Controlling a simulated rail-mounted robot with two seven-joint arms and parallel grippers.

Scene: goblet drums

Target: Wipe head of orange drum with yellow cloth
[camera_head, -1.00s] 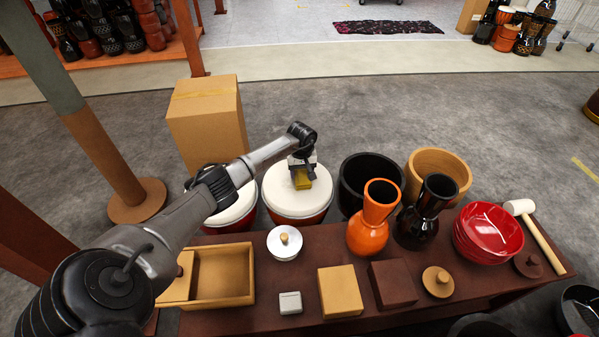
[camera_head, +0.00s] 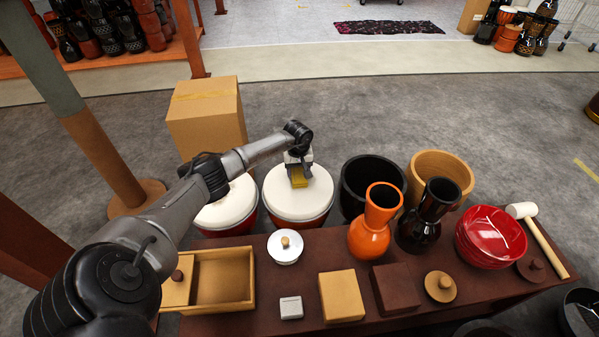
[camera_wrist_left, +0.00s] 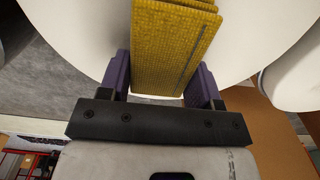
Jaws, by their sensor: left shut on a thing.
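The orange drum (camera_head: 318,219) stands on the floor behind the table, its white head (camera_head: 318,196) facing up. My left gripper (camera_head: 299,174) points down over the head, at its back half. It is shut on the yellow cloth (camera_head: 299,181), a folded, ribbed block. The cloth also shows between the purple fingers in the left wrist view (camera_wrist_left: 172,48), with the white head behind it. The cloth is at or just above the head; I cannot tell if it touches. My right gripper is not in view.
A red drum with a white head (camera_head: 228,205) stands close on the left, under my arm. A black drum (camera_head: 352,190) is close on the right. A cardboard box (camera_head: 207,117) is behind. The table (camera_head: 262,318) in front holds an orange vase (camera_head: 368,240), bowls and boxes.

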